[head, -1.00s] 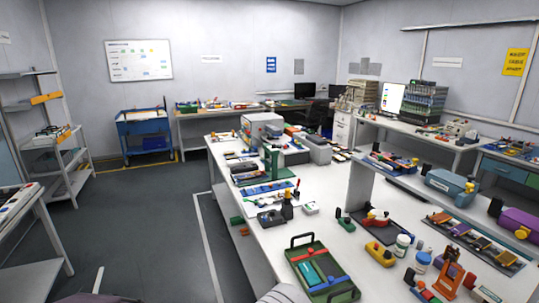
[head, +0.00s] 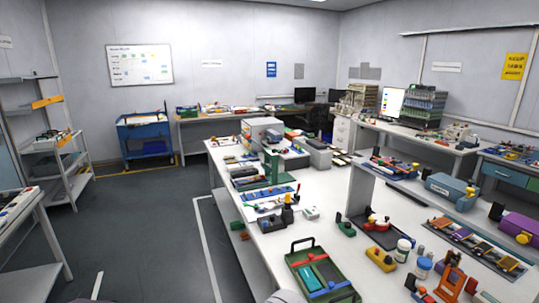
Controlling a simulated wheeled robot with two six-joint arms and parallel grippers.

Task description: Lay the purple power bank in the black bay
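A purple box-shaped object (head: 522,226) with a yellow knob lies at the right edge of the head view; I cannot tell whether it is the power bank. Which compartment is the black bay is too small to tell. Neither of my grippers can be made out in this view.
A green tray (head: 297,266) with red and blue parts sits at the front edge of the long white bench (head: 330,215). Jars (head: 403,248), an orange stand (head: 452,282) and a yellow block (head: 381,259) crowd its right side. Dark floor (head: 140,225) is open on the left.

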